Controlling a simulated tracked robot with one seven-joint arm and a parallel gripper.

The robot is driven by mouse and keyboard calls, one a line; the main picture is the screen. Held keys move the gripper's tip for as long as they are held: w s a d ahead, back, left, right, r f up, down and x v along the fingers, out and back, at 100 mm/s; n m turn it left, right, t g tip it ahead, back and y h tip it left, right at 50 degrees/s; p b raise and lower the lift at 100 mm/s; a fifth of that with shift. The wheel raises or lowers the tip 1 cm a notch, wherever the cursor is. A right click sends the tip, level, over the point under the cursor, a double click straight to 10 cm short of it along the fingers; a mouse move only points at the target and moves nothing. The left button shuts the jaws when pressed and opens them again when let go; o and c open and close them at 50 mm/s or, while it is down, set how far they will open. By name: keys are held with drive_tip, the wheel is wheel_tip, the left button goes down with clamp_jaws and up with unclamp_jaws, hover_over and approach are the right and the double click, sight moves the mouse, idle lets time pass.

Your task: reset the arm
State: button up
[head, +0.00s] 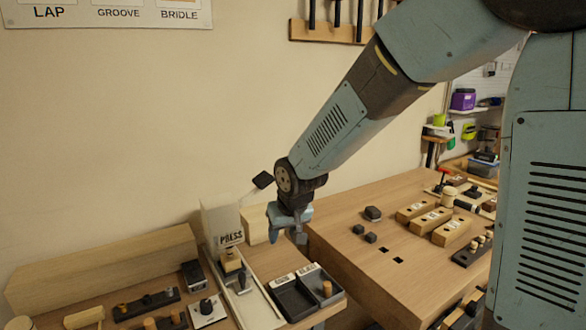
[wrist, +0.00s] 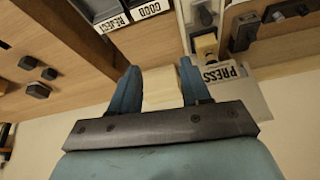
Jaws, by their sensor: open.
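My gripper (head: 291,222) hangs at the end of my blue arm in the head view, above the bench's back edge, just right of the white box marked PRESS (head: 222,224). In the wrist view my gripper (wrist: 155,86) shows two blue fingers spread apart. No object is held between them. A pale wooden block (wrist: 161,88) shows behind the gap between the fingers, and it also shows partly behind my gripper in the head view (head: 256,225). The PRESS box (wrist: 235,95) lies to the right of the fingers in the wrist view.
Two dark trays (head: 293,299) with labels stand at the bench's front. A long wooden beam (head: 105,268) lies at the back left. Labelled wooden blocks (head: 433,222) and small dark blocks (head: 372,213) sit on the right bench. Tools hang on a wall rack (head: 330,30).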

drive_tip(key=s+d+r+m, duration=0.1)
drive_tip(key=s+d+r, duration=0.3)
drive_tip(key=d+r, duration=0.3)
drive_tip(key=s+d+r+m, duration=0.1)
drive_tip(key=s+d+r, duration=0.25)
drive_tip(key=d, duration=0.65)
drive_tip(key=s+d+r+m+t+h, duration=0.1)
drive_tip(key=s+d+r, duration=0.3)
drive_tip(key=s+d, duration=0.5)
drive_tip(key=s+m+h, duration=0.1)
drive_tip(key=s, duration=0.2)
drive_tip(key=shift+r+m, duration=0.25)
drive_tip(key=shift+m, duration=0.05)
